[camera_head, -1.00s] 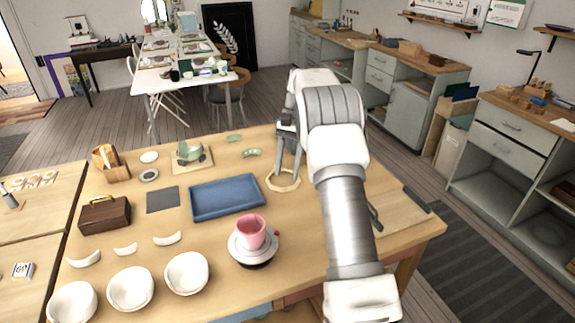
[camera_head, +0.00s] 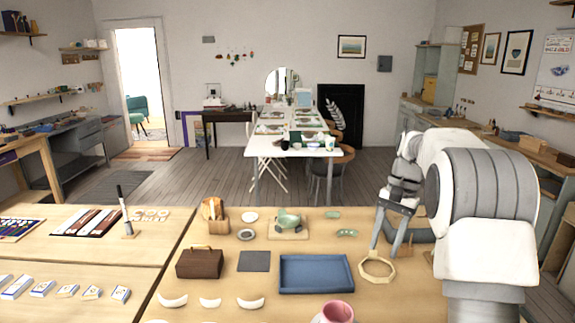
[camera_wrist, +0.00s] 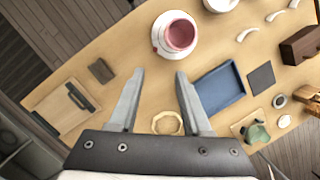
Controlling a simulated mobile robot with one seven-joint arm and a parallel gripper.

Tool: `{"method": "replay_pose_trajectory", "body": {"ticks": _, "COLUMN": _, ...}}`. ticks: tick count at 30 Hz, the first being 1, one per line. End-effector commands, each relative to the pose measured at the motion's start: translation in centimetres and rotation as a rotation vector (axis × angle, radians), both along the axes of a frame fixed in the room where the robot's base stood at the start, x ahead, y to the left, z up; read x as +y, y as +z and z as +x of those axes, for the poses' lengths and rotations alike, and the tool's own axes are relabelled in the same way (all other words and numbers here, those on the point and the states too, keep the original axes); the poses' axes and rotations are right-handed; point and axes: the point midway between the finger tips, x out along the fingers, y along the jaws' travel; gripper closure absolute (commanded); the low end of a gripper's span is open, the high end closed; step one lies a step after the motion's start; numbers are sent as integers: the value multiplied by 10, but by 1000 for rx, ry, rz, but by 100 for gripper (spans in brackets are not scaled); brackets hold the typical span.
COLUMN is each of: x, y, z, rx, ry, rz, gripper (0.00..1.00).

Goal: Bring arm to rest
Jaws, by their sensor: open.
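My gripper (camera_head: 391,233) is raised above the right part of the wooden table (camera_head: 225,290), at the right in the head view. In the wrist view my gripper (camera_wrist: 155,95) shows two grey fingers spread apart with nothing between their tips. A light octagonal ring (camera_head: 377,268) lies on the table below the fingers in the head view. It also shows in the wrist view (camera_wrist: 154,126), near the finger bases. My white and grey arm hides the table's right side in the head view.
A blue tray (camera_head: 316,273) lies left of the ring. A pink cup (camera_wrist: 180,36) stands on a saucer. A brown case (camera_head: 199,263), a dark square (camera_head: 254,261) and a green piece (camera_head: 288,222) on a board stand further left. White curved shards lie in front.

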Motion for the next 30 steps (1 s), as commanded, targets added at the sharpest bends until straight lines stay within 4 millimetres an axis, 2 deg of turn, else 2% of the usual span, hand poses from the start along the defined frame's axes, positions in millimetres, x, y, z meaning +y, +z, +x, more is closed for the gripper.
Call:
{"method": "replay_pose_trajectory", "body": {"ticks": 1, "x": 7, "y": 15, "z": -10, "rx": -31, "ry": 23, "rz": -10, "gripper": 52}}
{"method": "replay_pose_trajectory", "body": {"ticks": 6, "x": 25, "y": 49, "z": -43, "rx": -126, "ry": 99, "rz": -43, "gripper": 52}}
{"method": "replay_pose_trajectory", "body": {"ticks": 15, "x": 54, "y": 88, "z": -114, "rx": -290, "ry": 243, "rz": -108, "gripper": 52}}
{"method": "replay_pose_trajectory", "body": {"ticks": 22, "x": 72, "y": 97, "z": -173, "rx": -415, "ry": 358, "rz": -164, "gripper": 52}}
{"method": "replay_pose_trajectory", "body": {"ticks": 30, "x": 87, "y": 85, "z": -240, "rx": -560, "ry": 497, "rz": -239, "gripper": 52}}
